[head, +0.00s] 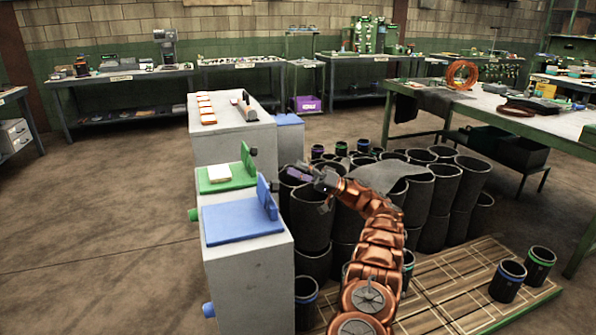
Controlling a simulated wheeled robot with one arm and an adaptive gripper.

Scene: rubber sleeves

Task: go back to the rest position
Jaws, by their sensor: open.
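My gripper (308,183) is at the end of my orange arm, in the middle of the head view. It is open and over the front left of a group of black rubber sleeves (310,222). The fingers are small in the picture, and I see nothing clearly held between them. Just left of it stand a blue fixture (240,222) and a green fixture (228,180) on a grey block, with a pale piece on the green one. Part of the sleeves is hidden behind my arm.
A wooden pallet (462,288) lies at the lower right with a blue-ringed sleeve (508,282) and a green-ringed sleeve (539,266) on it. A grey pedestal (232,140) stands behind the fixtures. A workbench (500,108) is at the right. The floor at left is clear.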

